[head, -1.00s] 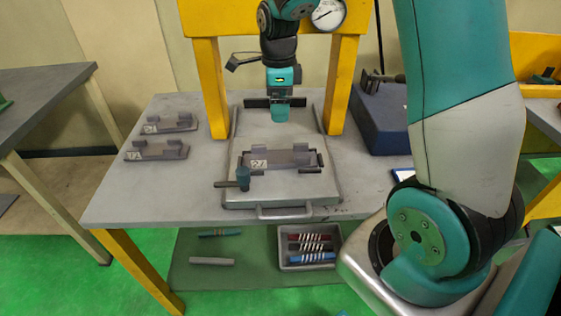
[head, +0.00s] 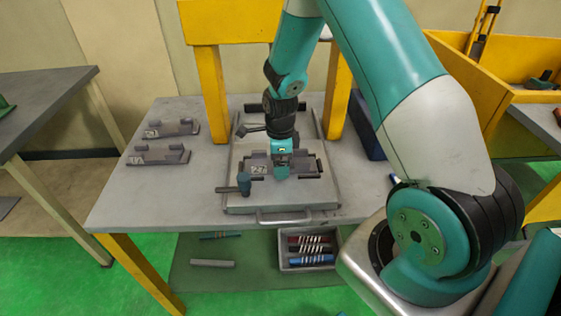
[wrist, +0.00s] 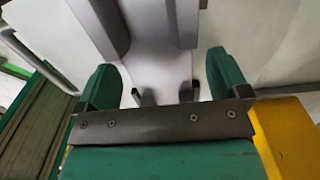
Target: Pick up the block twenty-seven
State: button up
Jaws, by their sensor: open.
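The grey block twenty-seven (head: 258,169), with two raised posts and a number tag, lies on the flat metal plate in the middle of the table. My gripper (head: 281,173) points down at the block, just right of its tag, and hides part of it. In the wrist view my gripper (wrist: 163,82) has its two green fingers spread apart. Grey surfaces of the block (wrist: 155,45) lie ahead of and between the fingertips. I cannot tell whether the fingers touch it.
Two similar tagged grey blocks, one farther back (head: 172,128) and one nearer (head: 158,154), lie on the table's left. Yellow press posts (head: 213,95) rise behind. A bin (head: 308,262) of striped bars sits below.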

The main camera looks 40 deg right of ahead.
jog(key=shift+f, duration=0.25)
jog(key=c, duration=1.4)
jog(key=shift+o, duration=0.2)
jog(key=shift+r, duration=0.1)
